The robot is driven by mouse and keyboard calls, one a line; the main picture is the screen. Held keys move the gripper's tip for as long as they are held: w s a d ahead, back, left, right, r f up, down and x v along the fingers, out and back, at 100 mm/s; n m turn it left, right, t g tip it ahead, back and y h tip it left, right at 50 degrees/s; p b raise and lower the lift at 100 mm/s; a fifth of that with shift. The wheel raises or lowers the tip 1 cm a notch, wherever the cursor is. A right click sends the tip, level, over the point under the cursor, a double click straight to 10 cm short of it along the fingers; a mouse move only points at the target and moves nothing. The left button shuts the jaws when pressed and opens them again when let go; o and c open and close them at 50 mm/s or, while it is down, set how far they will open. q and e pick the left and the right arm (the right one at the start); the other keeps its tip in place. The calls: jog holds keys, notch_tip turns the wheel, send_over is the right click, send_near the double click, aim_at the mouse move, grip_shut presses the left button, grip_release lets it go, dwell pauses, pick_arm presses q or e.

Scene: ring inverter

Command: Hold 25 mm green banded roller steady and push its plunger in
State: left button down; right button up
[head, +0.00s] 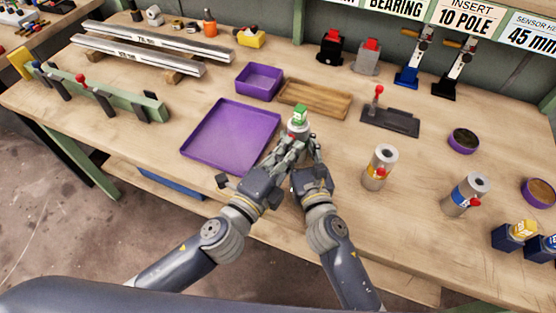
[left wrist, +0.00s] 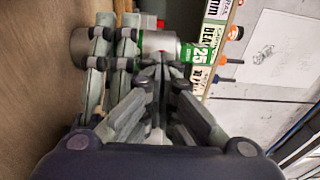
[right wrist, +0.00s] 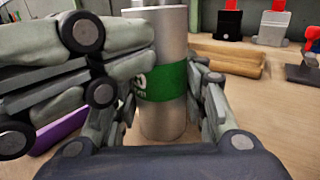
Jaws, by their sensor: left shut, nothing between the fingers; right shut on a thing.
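My right gripper (head: 309,143) is shut around the roller. My left gripper (head: 289,146) is shut and empty, close against the roller's side; whether it touches is unclear.
A purple tray (head: 192,158) is left of the grippers and a wooden tray (head: 338,108) behind them. A yellow-marked roller (head: 380,167) and a blue-marked roller (head: 465,193) stand to the right. A dark fixture (head: 397,122) lies behind right. The wood between is clear.

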pick_arm(q)
jog(key=v, duration=1.4)
pick_arm(e)
jog(key=shift+s+a, duration=0.15)
jog(key=shift+a, duration=0.05)
jog(key=o, duration=1.5)
pick_arm(q)
jog(key=shift+d, duration=0.1)
